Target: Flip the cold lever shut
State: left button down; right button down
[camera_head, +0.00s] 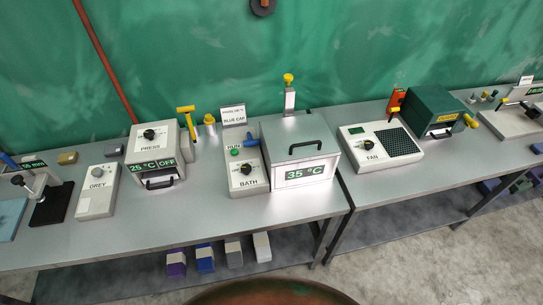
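No lever carries a readable "cold" label. A small blue handle (251,138) stands at the back of the BATH control box (246,174), by the left side of the grey bath tank (301,150), whose display reads 35 °C. It is too small to tell whether it is open or shut. A yellow-topped lever (288,80) rises behind the tank. A yellow T-shaped handle (186,110) stands beside the PRESS unit (153,150). A red part with a yellow knob (396,98) stands behind the FAN box (381,145). Neither gripper is in view.
Grey benches (215,205) run along a green wall. A GREY box (98,194) and a stand (47,190) are on the left. A green oven-like box (437,112) stands on the right. Several coloured blocks (205,258) sit on the lower shelf. The front bench strip is clear.

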aim_at(250, 141)
jog(key=u, duration=2.75)
jog(key=k, duration=0.6)
jog(key=z, duration=1.2)
